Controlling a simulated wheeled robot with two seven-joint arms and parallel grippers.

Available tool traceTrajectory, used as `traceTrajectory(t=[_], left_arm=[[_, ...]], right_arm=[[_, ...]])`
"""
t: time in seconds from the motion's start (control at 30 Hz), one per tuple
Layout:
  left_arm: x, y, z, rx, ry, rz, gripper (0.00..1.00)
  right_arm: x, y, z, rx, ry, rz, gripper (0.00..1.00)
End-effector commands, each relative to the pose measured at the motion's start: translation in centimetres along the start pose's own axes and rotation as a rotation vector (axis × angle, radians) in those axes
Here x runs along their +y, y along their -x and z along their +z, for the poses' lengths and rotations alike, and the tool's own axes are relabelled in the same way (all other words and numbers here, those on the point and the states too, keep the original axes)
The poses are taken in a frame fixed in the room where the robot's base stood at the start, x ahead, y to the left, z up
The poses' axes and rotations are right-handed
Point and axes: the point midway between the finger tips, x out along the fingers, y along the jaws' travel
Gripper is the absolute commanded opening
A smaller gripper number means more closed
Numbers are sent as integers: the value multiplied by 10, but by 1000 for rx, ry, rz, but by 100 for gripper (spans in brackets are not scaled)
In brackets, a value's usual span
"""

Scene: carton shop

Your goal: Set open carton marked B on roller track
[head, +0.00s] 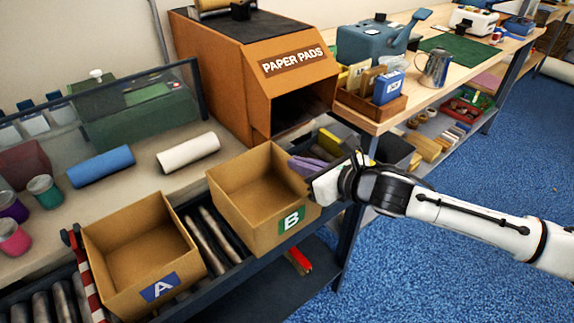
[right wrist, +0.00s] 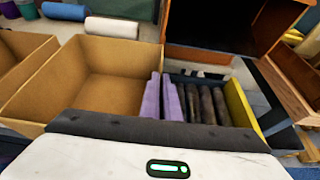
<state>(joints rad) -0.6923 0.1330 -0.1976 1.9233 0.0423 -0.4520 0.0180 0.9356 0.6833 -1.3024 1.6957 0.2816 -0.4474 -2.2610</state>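The open carton marked B (head: 290,222), brown with a green label, sits upright on the roller track (head: 205,240), right of carton A. Its inside looks empty. In the right wrist view the carton (right wrist: 105,75) fills the left middle, and bare rollers (right wrist: 207,103) show to its right. My right gripper (head: 300,165) is at the carton's right wall. Whether the carton's underside touches the rollers is hidden. My left gripper is out of view.
Carton A (head: 160,290), with a blue label, stands at the left of the track near a red-and-white striped bar (head: 85,275). A yellow bar (right wrist: 241,105) closes the track's right end. The orange PAPER PADS cabinet (head: 275,75) rises behind. Blue and white rolls lie on the shelf.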

Motion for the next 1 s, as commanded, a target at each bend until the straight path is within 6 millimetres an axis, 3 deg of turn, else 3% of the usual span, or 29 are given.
traceTrajectory(t=[0.1, 0.23, 0.37, 0.6, 0.97, 1.0], left_arm=[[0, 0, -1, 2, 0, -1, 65], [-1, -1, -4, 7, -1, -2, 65], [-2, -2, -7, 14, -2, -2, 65], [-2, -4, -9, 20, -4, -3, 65], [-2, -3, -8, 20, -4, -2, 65], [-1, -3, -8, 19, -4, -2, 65]], right_arm=[[1, -24, 11, -2, 0, 1, 0], [0, -38, 16, -1, 1, 0, 0], [0, -43, 13, 1, -1, 1, 0], [1, -54, -15, 1, -3, 2, 0], [0, -55, -18, 0, 0, 1, 0], [0, -55, -19, 0, 1, 0, 4]])
